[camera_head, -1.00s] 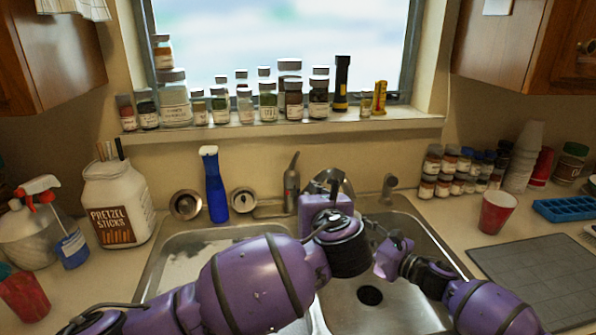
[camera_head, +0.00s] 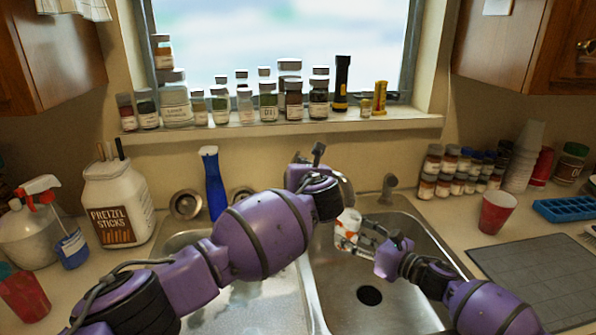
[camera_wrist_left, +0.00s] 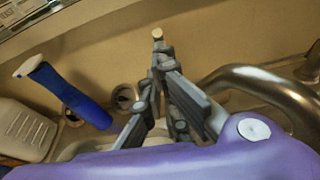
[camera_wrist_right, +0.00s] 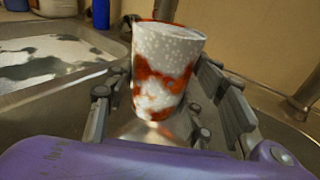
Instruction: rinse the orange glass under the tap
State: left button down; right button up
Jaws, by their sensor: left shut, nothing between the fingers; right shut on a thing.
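The orange glass (camera_head: 348,228) is held by my right gripper (camera_head: 362,238) over the right basin. In the right wrist view the glass (camera_wrist_right: 165,72) is roughly upright, with white speckled foam over much of its orange surface. The right fingers (camera_wrist_right: 165,100) are shut around its sides. The tap's curved spout (camera_head: 347,190) is just above the glass in the head view. It also shows at the right of the left wrist view (camera_wrist_left: 262,84). My left gripper (camera_wrist_left: 172,85) is shut and empty beside the spout; my left wrist hides the tap base. I cannot tell whether water runs.
The left basin (camera_head: 262,305) is partly behind my left arm. A blue brush (camera_head: 214,185) stands behind the sink. A pretzel jar (camera_head: 117,205) is at left, a red cup (camera_head: 496,212) and grey mat (camera_head: 540,270) at right. Jars line the windowsill (camera_head: 400,123).

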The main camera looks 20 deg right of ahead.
pick_arm(q)
jog(key=shift+w+r, duration=0.15)
jog(key=shift+w, duration=0.05)
jog(key=shift+w+d+r+g, duration=0.1)
jog(key=shift+w+r+g, duration=0.3)
jog(key=shift+r+g, duration=0.15)
jog(key=shift+w+r+g, duration=0.35)
jog(key=shift+r+g, duration=0.2)
